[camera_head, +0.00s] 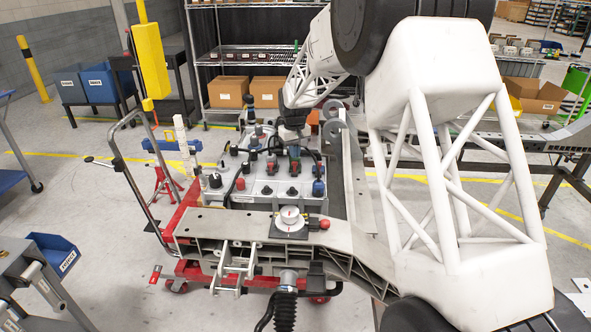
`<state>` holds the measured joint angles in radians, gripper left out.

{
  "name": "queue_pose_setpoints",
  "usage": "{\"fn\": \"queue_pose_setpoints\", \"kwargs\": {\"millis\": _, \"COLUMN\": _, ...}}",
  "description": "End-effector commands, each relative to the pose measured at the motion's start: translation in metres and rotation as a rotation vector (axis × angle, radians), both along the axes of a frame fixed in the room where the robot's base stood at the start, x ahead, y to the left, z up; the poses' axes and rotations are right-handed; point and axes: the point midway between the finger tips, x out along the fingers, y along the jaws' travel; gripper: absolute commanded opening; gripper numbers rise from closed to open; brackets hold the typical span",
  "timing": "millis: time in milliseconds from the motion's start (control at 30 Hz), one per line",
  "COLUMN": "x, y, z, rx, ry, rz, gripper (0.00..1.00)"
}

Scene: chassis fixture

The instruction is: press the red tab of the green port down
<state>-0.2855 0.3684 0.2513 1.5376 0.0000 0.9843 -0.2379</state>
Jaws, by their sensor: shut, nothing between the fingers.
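The chassis fixture (262,192) carries a pale panel with several dark connectors and small coloured parts. A small red and green part (271,167) stands near the panel's middle, and a similar one (294,165) stands just right of it. They are too small to tell for certain which is the green port or how its red tab sits. My gripper (291,132) is dark and shut, with nothing held. It hangs at the end of my white lattice arm, over the back of the panel, close above these parts. Whether it touches anything cannot be told.
A grey beam with a round white part (289,217) and a red knob (325,224) crosses the fixture's front. A blue-topped connector (318,187) stands at the panel's right. A metal cart handle (127,165) rises at left. Shelves with cardboard boxes (228,91) stand behind.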

Motion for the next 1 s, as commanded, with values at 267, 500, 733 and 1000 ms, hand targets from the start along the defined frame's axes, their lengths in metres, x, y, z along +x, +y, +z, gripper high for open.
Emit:
{"fn": "queue_pose_setpoints", "kwargs": {"millis": 267, "x": 0.000, "y": 0.000, "z": -0.001, "rx": 0.000, "ry": 0.000, "rz": 0.000, "gripper": 0.00}}
{"fn": "queue_pose_setpoints", "kwargs": {"millis": 500, "x": 0.000, "y": 0.000, "z": -0.005, "rx": 0.000, "ry": 0.000, "rz": 0.000, "gripper": 0.00}}
{"fn": "queue_pose_setpoints", "kwargs": {"millis": 733, "x": 0.000, "y": 0.000, "z": -0.008, "rx": 0.000, "ry": 0.000, "rz": 0.000, "gripper": 0.00}}
{"fn": "queue_pose_setpoints", "kwargs": {"millis": 1000, "x": 0.000, "y": 0.000, "z": -0.012, "rx": 0.000, "ry": 0.000, "rz": 0.000, "gripper": 0.00}}
